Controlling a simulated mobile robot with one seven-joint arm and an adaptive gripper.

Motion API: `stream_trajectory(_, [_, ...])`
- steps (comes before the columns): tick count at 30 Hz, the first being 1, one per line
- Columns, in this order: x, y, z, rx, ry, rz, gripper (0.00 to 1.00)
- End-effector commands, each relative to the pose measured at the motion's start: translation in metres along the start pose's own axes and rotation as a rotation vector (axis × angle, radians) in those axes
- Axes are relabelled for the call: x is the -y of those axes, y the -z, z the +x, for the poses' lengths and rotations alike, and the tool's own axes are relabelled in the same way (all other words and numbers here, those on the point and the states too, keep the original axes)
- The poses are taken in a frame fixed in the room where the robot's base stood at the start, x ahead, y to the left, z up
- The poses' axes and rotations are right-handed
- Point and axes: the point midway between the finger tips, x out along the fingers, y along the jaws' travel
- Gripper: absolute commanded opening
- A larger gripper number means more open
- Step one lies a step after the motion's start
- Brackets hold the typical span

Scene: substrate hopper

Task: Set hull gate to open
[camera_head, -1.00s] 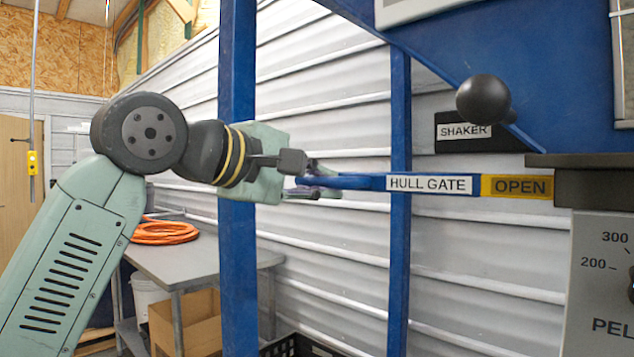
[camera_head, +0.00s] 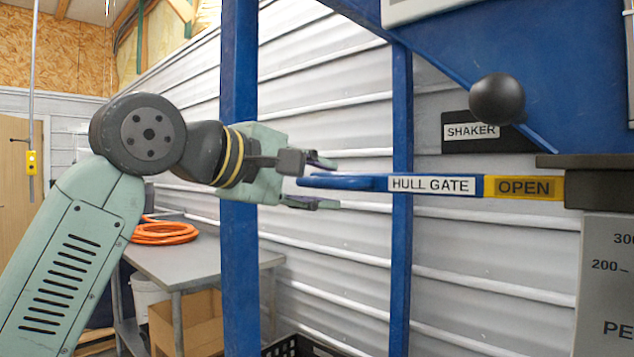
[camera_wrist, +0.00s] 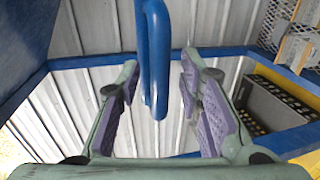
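The hull gate handle (camera_head: 345,182) is a blue bar ending in a loop. Its bar carries a white HULL GATE label (camera_head: 431,185) and a yellow OPEN label (camera_head: 524,187) that shows in full. My gripper (camera_head: 318,182) is open around the loop's left end, with one finger above and one below it. In the wrist view the blue loop (camera_wrist: 155,60) comes down between the two purple finger pads of my gripper (camera_wrist: 162,112), with a gap on each side. The bar's right end meets a dark grey block.
A grey table (camera_head: 190,262) with an orange coil (camera_head: 163,232) is at the lower left.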

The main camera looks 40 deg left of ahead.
Motion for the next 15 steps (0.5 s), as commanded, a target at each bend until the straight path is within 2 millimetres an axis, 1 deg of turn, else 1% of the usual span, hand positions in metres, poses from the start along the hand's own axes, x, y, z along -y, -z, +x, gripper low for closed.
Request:
stream_trajectory(2, [0.000, 0.000, -0.001, 0.000, 0.000, 0.000, 0.33])
stream_trajectory(5, [0.000, 0.000, -0.009, -0.001, -0.002, 0.000, 0.33])
stream_trajectory(8, [0.000, 0.001, -0.025, -0.003, -0.001, 0.000, 0.33])
stream_trajectory(15, [0.000, 0.001, -0.078, -0.003, -0.002, -0.001, 0.33])
